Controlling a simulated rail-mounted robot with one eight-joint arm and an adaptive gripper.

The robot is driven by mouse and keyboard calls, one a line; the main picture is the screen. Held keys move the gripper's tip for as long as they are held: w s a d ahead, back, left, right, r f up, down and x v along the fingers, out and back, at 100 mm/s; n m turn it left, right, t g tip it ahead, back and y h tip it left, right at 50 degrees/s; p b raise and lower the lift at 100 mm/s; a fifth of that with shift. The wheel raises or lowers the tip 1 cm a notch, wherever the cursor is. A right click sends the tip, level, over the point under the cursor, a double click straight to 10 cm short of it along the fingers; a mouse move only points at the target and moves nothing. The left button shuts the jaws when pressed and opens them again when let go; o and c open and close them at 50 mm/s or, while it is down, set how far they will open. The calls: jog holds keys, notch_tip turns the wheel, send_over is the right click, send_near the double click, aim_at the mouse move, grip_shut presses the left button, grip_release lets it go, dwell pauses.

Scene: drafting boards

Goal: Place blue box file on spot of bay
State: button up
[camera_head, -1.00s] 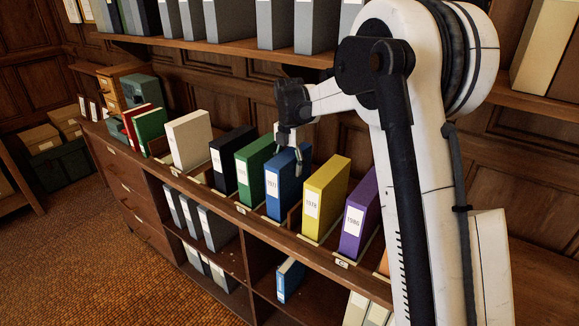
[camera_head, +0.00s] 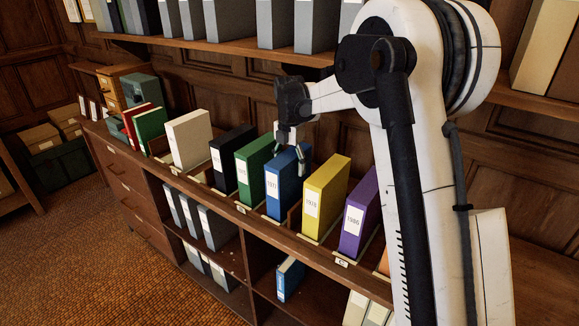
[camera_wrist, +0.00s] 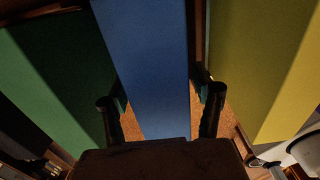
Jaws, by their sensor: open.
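The blue box file (camera_head: 287,184) stands upright on the counter between a green and a yellow file, with a white label on its front. Its top shows in the wrist view (camera_wrist: 150,60). My gripper (camera_head: 291,153) is above it, open. In the wrist view the two fingers (camera_wrist: 162,105) lie one on each side of the blue file, apart from each other. The blue file stands in a slot of the bay on the counter (camera_head: 241,209). I cannot tell which bay spot is meant.
A green file (camera_head: 255,167) stands close on the left and a yellow file (camera_head: 325,198) on the right. A purple file (camera_head: 360,215) and a black file (camera_head: 232,160) stand further along. A smaller blue file (camera_head: 290,279) is on the shelf below. A shelf of grey files hangs above.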

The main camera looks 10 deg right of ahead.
notch_tip(320, 180, up, 12)
jog(key=shift+f+b, duration=0.25)
jog(key=shift+b, duration=0.1)
jog(key=shift+s, duration=0.15)
jog(key=s+r+m+t+b, duration=0.2)
jog(key=s+m+t+b, duration=0.1)
jog(key=s+m, duration=1.4)
jog(key=s+f+m+t+b, duration=0.1)
jog(key=s+f+m, duration=0.3)
jog(key=s, duration=0.7)
jog(key=s+f+m+t, duration=0.3)
jog(key=s+f+m, duration=0.2)
jog(key=s, duration=0.6)
notch_tip(320, 180, down, 2)
jog(key=shift+b, duration=0.35)
